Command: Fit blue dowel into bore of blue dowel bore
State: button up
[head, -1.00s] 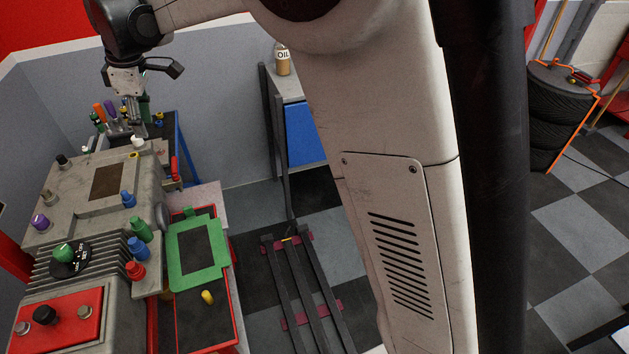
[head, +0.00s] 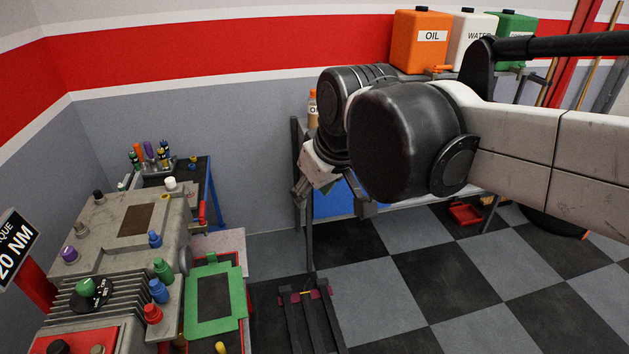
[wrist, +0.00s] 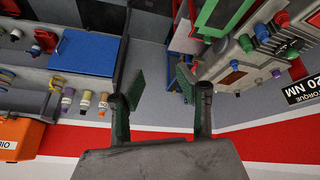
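Two blue pegs stand on the grey machine at the left of the head view: one (head: 155,239) near the dark square recess and one (head: 158,291) between a green and a red peg. I cannot tell which is the blue dowel, and no bore shows clearly as the blue one. In the wrist view my gripper (wrist: 160,87) is open, its two green-padded fingers apart with nothing between them. In the head view my gripper hangs right of the machine, well away from both pegs, its fingertips partly hidden.
The grey machine (head: 105,222) also carries purple, white, green and red pegs. A green frame (head: 238,312) lies on a tray beside it. A blue-fronted bench (head: 340,204) and oil and water cans (head: 420,38) stand at the back. Open checkered floor lies to the right.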

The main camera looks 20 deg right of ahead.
jog(key=s+d+f+m+t, duration=0.1)
jog(key=s+d+f+m, duration=0.3)
jog(key=s, duration=0.5)
jog(key=shift+s+d+f+t+h, duration=0.2)
jog(key=shift+d+f+t+h, duration=0.15)
jog(key=shift+d+f, duration=0.5)
jog(key=shift+a+f, duration=0.1)
jog(key=shift+a, duration=0.05)
notch_tip(320, 180, down, 3)
jog(key=b, duration=0.3)
jog(key=shift+f, duration=0.15)
